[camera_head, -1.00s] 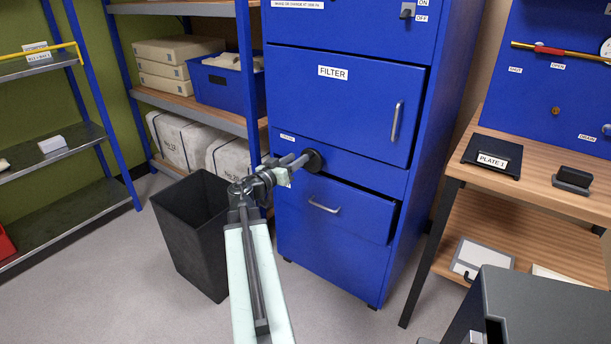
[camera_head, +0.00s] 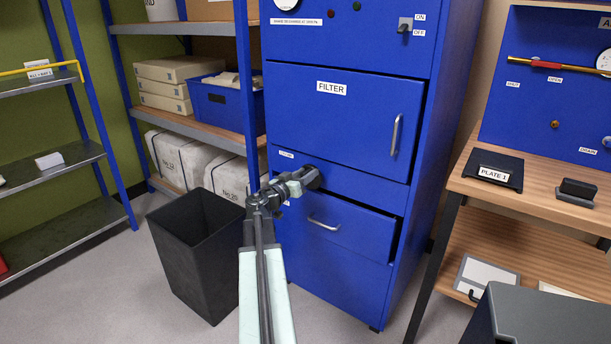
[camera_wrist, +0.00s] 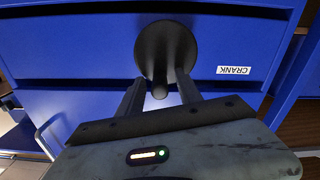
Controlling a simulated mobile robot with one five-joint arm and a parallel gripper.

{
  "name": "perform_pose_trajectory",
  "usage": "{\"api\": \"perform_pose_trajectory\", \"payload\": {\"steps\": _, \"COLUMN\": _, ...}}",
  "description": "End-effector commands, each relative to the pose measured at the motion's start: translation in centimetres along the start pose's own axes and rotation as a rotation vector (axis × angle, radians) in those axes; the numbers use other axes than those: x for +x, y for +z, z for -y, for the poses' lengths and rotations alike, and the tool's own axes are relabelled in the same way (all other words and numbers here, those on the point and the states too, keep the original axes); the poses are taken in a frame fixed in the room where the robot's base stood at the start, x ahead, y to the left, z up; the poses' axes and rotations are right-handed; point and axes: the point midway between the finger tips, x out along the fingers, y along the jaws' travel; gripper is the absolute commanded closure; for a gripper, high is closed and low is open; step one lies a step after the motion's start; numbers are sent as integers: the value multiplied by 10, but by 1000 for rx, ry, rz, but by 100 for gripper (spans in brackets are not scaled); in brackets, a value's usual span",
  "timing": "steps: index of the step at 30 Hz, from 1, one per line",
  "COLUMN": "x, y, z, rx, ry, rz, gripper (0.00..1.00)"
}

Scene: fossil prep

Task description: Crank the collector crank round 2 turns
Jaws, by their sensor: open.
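The collector crank is a dark round hub with a stubby handle on the front of the blue cabinet. In the wrist view its hub (camera_wrist: 165,42) fills the upper middle, with the handle (camera_wrist: 160,88) pointing toward the camera. My gripper (camera_wrist: 160,80) is open, with one finger on each side of the handle; I cannot tell whether either finger touches it. In the head view my gripper (camera_head: 297,182) is at the crank (camera_head: 312,177) and hides most of it. An upside-down CRANK label (camera_wrist: 233,70) is beside the hub in the wrist view.
The FILTER door (camera_head: 345,115) is above the crank and a slightly open drawer (camera_head: 345,232) is below it. A black bin (camera_head: 195,260) stands close to my arm on the left. A workbench (camera_head: 525,190) is at right.

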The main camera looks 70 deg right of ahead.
Motion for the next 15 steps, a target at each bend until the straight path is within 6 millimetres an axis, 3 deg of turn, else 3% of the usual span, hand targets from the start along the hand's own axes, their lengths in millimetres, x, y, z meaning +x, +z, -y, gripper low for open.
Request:
{"api": "perform_pose_trajectory", "payload": {"steps": 4, "x": -1, "y": 0, "z": 0, "rx": 0, "ry": 0, "rz": 0, "gripper": 61}}
{"api": "perform_pose_trajectory", "payload": {"steps": 8, "x": -1, "y": 0, "z": 0, "rx": 0, "ry": -1, "rz": 0, "gripper": 97}}
{"api": "perform_pose_trajectory", "payload": {"steps": 9, "x": -1, "y": 0, "z": 0, "rx": 0, "ry": -1, "rz": 0, "gripper": 100}}
{"api": "perform_pose_trajectory", "payload": {"steps": 15, "x": -1, "y": -1, "z": 2, "rx": -38, "ry": -1, "rz": 0, "gripper": 100}}
